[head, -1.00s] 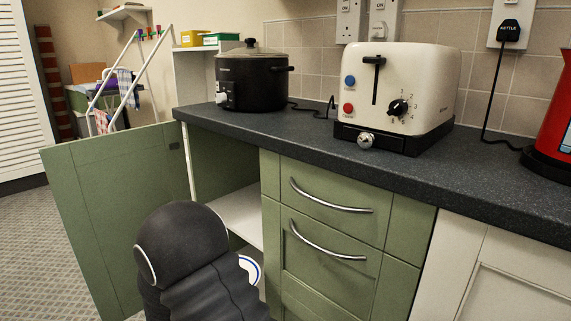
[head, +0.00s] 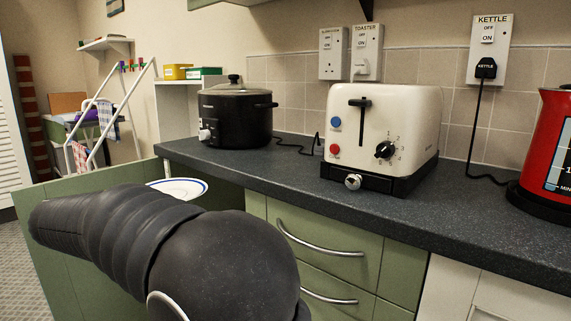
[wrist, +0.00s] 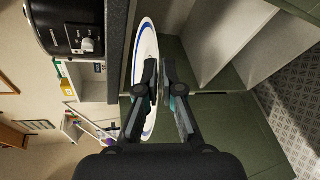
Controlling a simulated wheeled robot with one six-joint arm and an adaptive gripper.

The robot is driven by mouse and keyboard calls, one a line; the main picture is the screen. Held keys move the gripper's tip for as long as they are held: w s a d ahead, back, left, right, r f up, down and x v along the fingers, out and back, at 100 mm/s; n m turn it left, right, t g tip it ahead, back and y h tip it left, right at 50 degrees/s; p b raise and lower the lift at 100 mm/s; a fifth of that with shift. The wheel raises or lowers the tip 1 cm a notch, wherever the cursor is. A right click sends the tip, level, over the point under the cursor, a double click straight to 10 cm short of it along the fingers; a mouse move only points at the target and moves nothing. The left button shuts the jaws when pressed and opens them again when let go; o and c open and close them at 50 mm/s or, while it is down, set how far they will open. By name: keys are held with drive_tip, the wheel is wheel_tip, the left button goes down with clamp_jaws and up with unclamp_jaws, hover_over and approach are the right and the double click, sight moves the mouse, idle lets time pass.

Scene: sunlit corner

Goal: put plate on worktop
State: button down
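The white plate with a blue rim band shows in the head view (head: 182,188), beside the front left corner of the dark grey worktop (head: 285,172), partly hidden by my arm. In the wrist view the plate (wrist: 148,48) is seen nearly edge-on. My gripper (wrist: 161,68) is shut on its rim, one finger on each side. The plate is in the air, close to the worktop edge (wrist: 117,45), in front of the open green cupboard. My gripper is hidden behind my arm in the head view.
A black slow cooker (head: 236,114) stands at the worktop's left end. A cream toaster (head: 380,138) stands in the middle and a red kettle (head: 547,150) at the right. Bare worktop runs along the front. The green cupboard door (head: 60,275) stands open.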

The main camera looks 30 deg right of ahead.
wheel_tip(320, 180, up, 10)
drive_tip(key=s+d+r, duration=0.1)
drive_tip(key=s+d, duration=0.1)
drive_tip(key=s, duration=0.1)
wheel_tip(320, 180, up, 7)
drive_tip(key=m+g+h+p, duration=0.2)
drive_tip(key=m+g+h, duration=0.1)
drive_tip(key=m+g, duration=0.6)
hover_over(266, 176)
drive_tip(key=n, duration=0.1)
drive_tip(key=shift+g, duration=0.3)
drive_tip(key=shift+d+f+b, duration=0.1)
drive_tip(key=shift+f+b, duration=0.3)
drive_tip(key=shift+f, duration=4.3)
drive_tip(key=c, duration=1.6)
unclamp_jaws()
drive_tip(key=shift+f, duration=0.1)
